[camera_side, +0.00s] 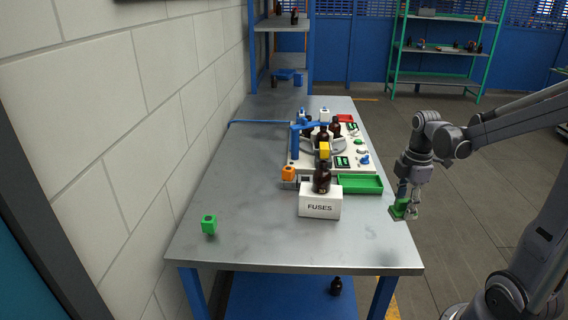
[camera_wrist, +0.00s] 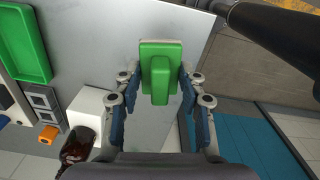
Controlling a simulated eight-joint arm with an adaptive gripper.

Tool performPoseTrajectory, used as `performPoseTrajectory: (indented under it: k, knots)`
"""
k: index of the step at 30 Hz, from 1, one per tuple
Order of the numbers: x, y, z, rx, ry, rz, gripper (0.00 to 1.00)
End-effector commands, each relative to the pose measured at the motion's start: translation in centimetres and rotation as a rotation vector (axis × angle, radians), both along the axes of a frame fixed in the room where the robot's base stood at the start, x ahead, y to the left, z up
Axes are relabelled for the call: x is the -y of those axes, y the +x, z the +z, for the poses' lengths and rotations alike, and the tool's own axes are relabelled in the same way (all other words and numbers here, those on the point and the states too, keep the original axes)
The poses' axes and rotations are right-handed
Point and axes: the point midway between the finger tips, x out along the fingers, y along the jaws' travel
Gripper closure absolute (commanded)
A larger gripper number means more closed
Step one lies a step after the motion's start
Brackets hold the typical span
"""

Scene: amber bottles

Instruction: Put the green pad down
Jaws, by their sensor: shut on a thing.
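The green pad (camera_wrist: 161,66) is a flat green block with a raised bar on it, held between the two fingers of my gripper (camera_wrist: 160,95) in the wrist view. In the side view my gripper (camera_side: 406,203) is shut on the green pad (camera_side: 399,209), at the right edge of the grey table (camera_side: 260,246). The pad appears above the tabletop level or just beyond its edge; the exact gap cannot be told.
A white FUSES box (camera_side: 320,207) with an amber bottle (camera_side: 322,178) stands near the table's middle. Behind it are a green tray (camera_side: 360,184) and a white fixture with bottles. An orange block (camera_side: 288,173) and a green block (camera_side: 209,225) sit to the left. The front tabletop is mostly clear.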

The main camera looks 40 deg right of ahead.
Motion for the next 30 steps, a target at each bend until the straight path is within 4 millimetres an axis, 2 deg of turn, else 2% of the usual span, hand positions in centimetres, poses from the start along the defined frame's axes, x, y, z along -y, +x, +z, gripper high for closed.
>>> performPoseTrajectory:
  k: [15, 23, 30]
  knots:
    - [-6.1, 7.3, -5.7, 0.000, 0.000, 0.003, 0.91]
    - [-7.0, 8.3, -7.0, 0.000, 0.000, 0.000, 0.91]
    - [-6.9, 8.3, -9.6, 0.001, 0.000, -0.001, 0.91]
